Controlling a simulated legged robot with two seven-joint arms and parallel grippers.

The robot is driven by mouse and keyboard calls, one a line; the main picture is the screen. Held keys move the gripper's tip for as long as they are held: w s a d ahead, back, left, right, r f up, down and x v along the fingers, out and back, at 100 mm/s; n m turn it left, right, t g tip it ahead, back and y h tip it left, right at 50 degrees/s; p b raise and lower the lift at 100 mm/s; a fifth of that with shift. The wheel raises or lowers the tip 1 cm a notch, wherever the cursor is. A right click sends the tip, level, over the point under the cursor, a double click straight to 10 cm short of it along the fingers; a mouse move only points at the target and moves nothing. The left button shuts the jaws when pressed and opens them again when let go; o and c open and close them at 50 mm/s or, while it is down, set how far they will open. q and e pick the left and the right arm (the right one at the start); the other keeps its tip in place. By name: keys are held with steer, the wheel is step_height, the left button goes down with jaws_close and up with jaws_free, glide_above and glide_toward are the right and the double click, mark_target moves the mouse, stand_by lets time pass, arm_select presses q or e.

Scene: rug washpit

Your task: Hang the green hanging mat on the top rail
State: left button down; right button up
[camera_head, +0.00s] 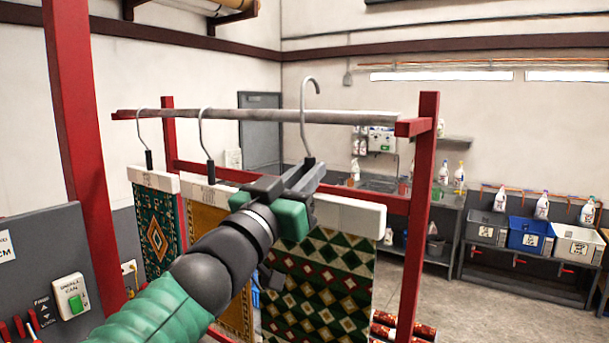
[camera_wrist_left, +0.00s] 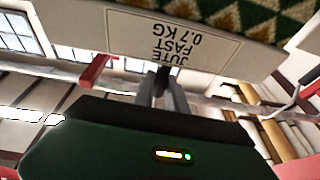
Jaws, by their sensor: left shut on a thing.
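The green hanging mat (camera_head: 325,285), with red, cream and gold diamonds, hangs from a white header bar (camera_head: 350,214) with a grey hook (camera_head: 304,110). My left gripper (camera_head: 305,176) is shut on the hook's stem just above the bar. The hook's curved top stands above the line of the top rail (camera_head: 260,115), and its stem crosses in front of the rail. I cannot tell the gap in depth. The left wrist view shows the gripper (camera_wrist_left: 162,88) at the stem and the bar's label (camera_wrist_left: 175,42), reading jute, fast, 0.7 kg.
A green mat with an orange diamond (camera_head: 157,232) and a gold mat (camera_head: 205,222) hang to the left. A red post (camera_head: 425,190) stands at the rail's right end, and a taller one (camera_head: 82,140) at left. Bins (camera_head: 530,235) stand far right.

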arm_select(q)
steer(key=shift+w+d+f, duration=0.1)
steer(key=shift+w+d, duration=0.4)
steer(key=shift+w, duration=0.15)
steer(key=w+d, duration=0.2)
steer(key=w, duration=0.1)
steer(key=shift+w+d+p, duration=0.1)
steer(key=shift+d+p, duration=0.25)
steer(key=shift+p, duration=0.05)
arm_select(e)
steer(key=shift+w+d+r, duration=0.15)
steer(key=shift+d+r, duration=0.05)
steer(key=shift+r, duration=0.1)
arm_select(q)
steer(key=shift+d, duration=0.1)
arm_select(e)
steer(key=shift+d, duration=0.15)
arm_select(q)
steer(key=shift+s, duration=0.3)
